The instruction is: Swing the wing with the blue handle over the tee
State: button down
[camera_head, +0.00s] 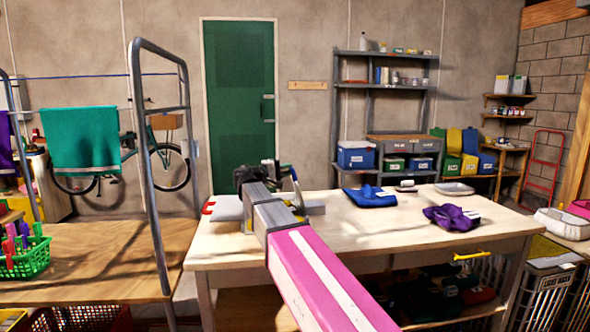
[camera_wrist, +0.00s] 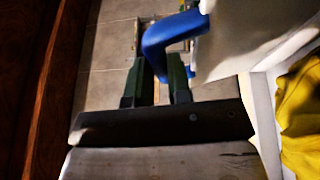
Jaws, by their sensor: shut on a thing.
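My gripper (camera_wrist: 157,64) shows in the wrist view with its two dark green fingers around the lower end of a blue handle (camera_wrist: 160,38). It is shut on that handle. The handle joins a pale panel, the wing (camera_wrist: 238,38), which stands steeply tilted at the upper right. Yellow cloth (camera_wrist: 303,110), apparently the tee, lies at the right edge, partly cut off. In the head view my arm hides most of the folding board; a pale panel (camera_head: 229,208) with a red handle (camera_head: 208,208) shows left of it on the table.
The worktable (camera_head: 390,232) carries a folded blue garment (camera_head: 370,196), a purple garment (camera_head: 451,217) and a pale tray (camera_head: 454,188) to the right. A metal-framed wooden bench (camera_head: 100,262) with a green basket (camera_head: 25,260) stands left. The table's front right is clear.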

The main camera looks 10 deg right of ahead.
jog(key=shift+a+f, duration=0.5)
jog(key=shift+a, duration=0.4)
jog(key=shift+s+f, duration=0.1)
jog(key=c, duration=1.3)
grip_release()
jog(key=shift+c, duration=0.2)
jog(key=shift+a, duration=0.1)
jog(key=v, duration=1)
jog(key=shift+a, duration=0.25)
